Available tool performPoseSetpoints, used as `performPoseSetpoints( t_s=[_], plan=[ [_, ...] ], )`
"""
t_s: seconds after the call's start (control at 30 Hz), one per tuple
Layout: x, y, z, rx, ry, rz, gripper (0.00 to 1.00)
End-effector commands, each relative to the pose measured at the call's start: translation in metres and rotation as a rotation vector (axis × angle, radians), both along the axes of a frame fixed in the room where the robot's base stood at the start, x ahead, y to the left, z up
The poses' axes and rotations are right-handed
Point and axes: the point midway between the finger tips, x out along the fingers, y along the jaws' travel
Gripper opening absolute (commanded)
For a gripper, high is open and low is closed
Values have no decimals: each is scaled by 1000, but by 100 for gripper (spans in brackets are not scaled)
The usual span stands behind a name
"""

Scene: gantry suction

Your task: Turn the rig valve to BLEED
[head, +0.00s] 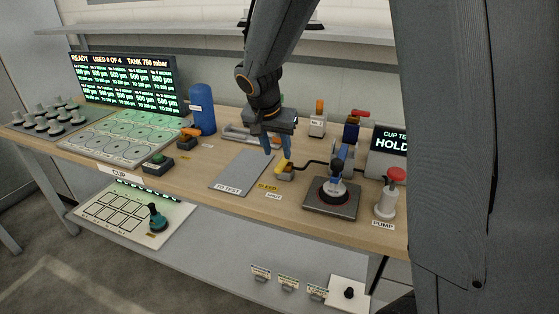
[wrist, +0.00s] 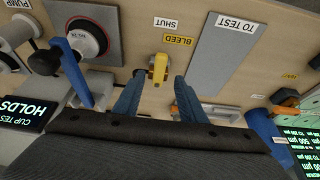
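The rig valve has a yellow handle (head: 282,165) on a small base, on the bench right of the grey TO TEST plate. In the wrist view the yellow handle (wrist: 159,66) lies just beyond my fingertips, between their lines. The yellow BLEED label (head: 268,187) and the white SHUT label (head: 273,196) are on the bench in front of the valve. They also show upside down in the wrist view, BLEED (wrist: 178,40) nearer the handle than SHUT (wrist: 165,23). My gripper (head: 277,153) is open and empty, its blue fingers pointing down above the valve. Which label the handle points at is unclear.
Right of the valve stands a rig with a blue-handled lever (head: 338,170) on a dark base, then the red-topped PUMP (head: 391,190). A black hose runs from the valve to the rig. The TO TEST plate (head: 243,172) is bare. A blue cylinder (head: 202,109) stands farther left.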

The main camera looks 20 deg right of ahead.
Motion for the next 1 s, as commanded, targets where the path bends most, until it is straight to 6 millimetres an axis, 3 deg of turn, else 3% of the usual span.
performPoseSetpoints(
  t_s=[0.2,0.4,0.8,1.0],
  plan=[
    [9,-8,-30,0,4,1,38],
    [15,-12,-48,-1,3,0,38],
    [17,-13,-54,1,0,1,38],
    [17,-13,-54,1,0,1,4]
  ],
)
